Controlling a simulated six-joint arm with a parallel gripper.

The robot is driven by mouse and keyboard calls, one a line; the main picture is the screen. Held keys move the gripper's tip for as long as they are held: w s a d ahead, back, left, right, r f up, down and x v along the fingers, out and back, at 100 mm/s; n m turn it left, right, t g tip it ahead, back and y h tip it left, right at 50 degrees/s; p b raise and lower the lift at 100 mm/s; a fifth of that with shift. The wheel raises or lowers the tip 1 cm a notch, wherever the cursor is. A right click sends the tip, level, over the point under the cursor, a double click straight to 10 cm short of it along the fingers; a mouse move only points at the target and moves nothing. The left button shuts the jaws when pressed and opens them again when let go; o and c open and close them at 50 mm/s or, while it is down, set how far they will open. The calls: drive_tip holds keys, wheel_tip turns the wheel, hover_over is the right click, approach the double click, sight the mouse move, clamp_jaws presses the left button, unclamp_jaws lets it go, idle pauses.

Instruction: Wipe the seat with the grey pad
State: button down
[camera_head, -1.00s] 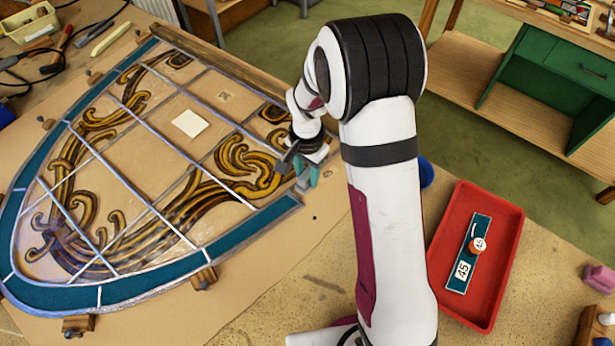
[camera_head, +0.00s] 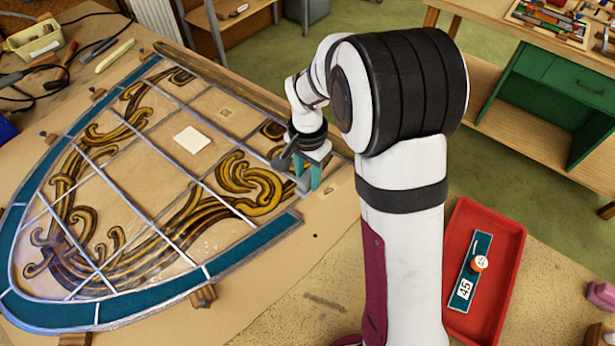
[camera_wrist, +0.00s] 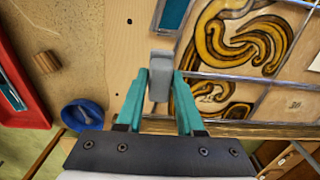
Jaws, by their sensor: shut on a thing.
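My gripper (camera_head: 309,180) is shut on the grey pad (camera_wrist: 160,78), which sits between its teal fingers in the wrist view. The pad is at the right end of the leaded panel (camera_head: 215,178), just past the end of the teal border strip (camera_head: 245,249). The seat appears to be the bare gap in the border there, beyond the strip's end (camera_wrist: 173,14). The gripper and pad partly cover it. I cannot tell whether the pad touches the surface.
A blue bowl (camera_wrist: 82,114) and a wooden block (camera_wrist: 46,62) show in the wrist view. A pale card (camera_head: 193,140) lies on the panel.

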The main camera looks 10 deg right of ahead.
drive_tip(key=w+d+f+m, duration=0.2)
drive_tip(key=w+d+f, duration=0.1)
drive_tip(key=d, duration=0.2)
drive_tip(key=shift+w+d, duration=0.35)
drive_tip(key=shift+w, duration=0.05)
drive_tip(key=shift+f, duration=2.95)
idle(0.3)
drive_tip(key=shift+s+a+r, duration=0.1)
drive_tip(key=shift+s+a, duration=0.35)
drive_tip(key=shift+a, duration=0.25)
drive_tip(key=shift+w+d+f, duration=0.1)
drive_tip(key=shift+w+d, duration=0.5)
drive_tip(key=shift+d, duration=0.35)
drive_tip(key=shift+w+d+f, duration=0.1)
drive_tip(key=shift+w+d, duration=0.55)
drive_tip(key=shift+d, duration=0.35)
drive_tip(key=shift+w+d+f, duration=0.1)
drive_tip(key=shift+w+d, duration=0.5)
drive_tip(key=shift+d, duration=0.35)
drive_tip(key=shift+s+a+r, duration=0.1)
drive_tip(key=shift+s+a, duration=0.45)
drive_tip(key=shift+a, duration=0.25)
drive_tip(key=shift+s+a+r, duration=0.1)
drive_tip(key=shift+s+a, duration=0.4)
drive_tip(key=shift+a, duration=0.25)
